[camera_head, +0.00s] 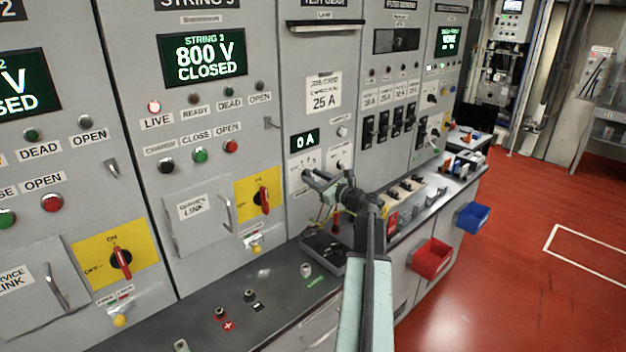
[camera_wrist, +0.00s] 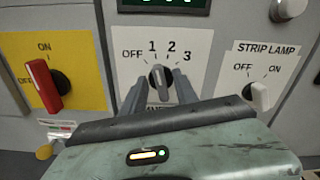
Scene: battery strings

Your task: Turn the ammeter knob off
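The ammeter knob (camera_wrist: 161,80) is a grey rotary knob on a white plate marked OFF, 1, 2, 3 in the wrist view. Its grip stands nearly upright, pointing up near the 1 and 2 marks; the exact position is hard to tell. My gripper (camera_wrist: 161,92) reaches to the plate with one finger on each side of the knob. The fingers are apart, with a narrow gap to the knob's grip.
Right of the plate is the strip lamp knob (camera_wrist: 261,95), set beside OFF and ON. Left is a red rotary handle (camera_wrist: 42,86) on a yellow plate. A bench (camera_head: 268,285) with terminals runs below the panels. Red floor (camera_head: 520,230) is clear at right.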

